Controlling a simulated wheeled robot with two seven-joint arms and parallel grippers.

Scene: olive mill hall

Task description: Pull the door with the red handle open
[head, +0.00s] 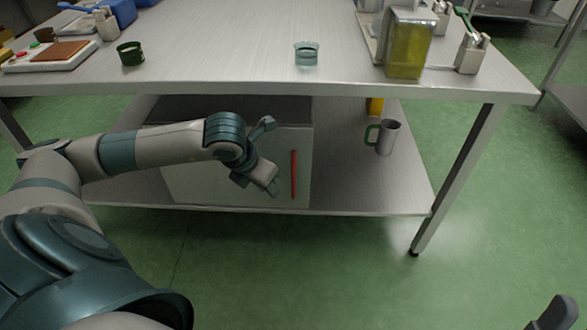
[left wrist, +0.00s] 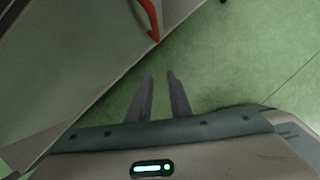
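A grey metal cabinet stands on the lower shelf of the steel table. Its door (head: 230,172) has a vertical red handle (head: 293,174) near the right edge and looks shut. The red handle also shows at the top of the left wrist view (left wrist: 152,22). My left gripper (head: 272,189) is in front of the door, just left of the handle. In the left wrist view its two fingers (left wrist: 160,76) are apart with only green floor between them, and the handle lies beyond their tips. A dark grey part at the lower right corner may be my right gripper (head: 560,313); its fingers are not clear.
The steel tabletop (head: 220,50) overhangs the cabinet, and a table leg (head: 455,175) stands at right. A grey mug with a green handle (head: 388,137) and a yellow object (head: 375,106) are on the lower shelf (head: 365,190). The green floor in front is clear.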

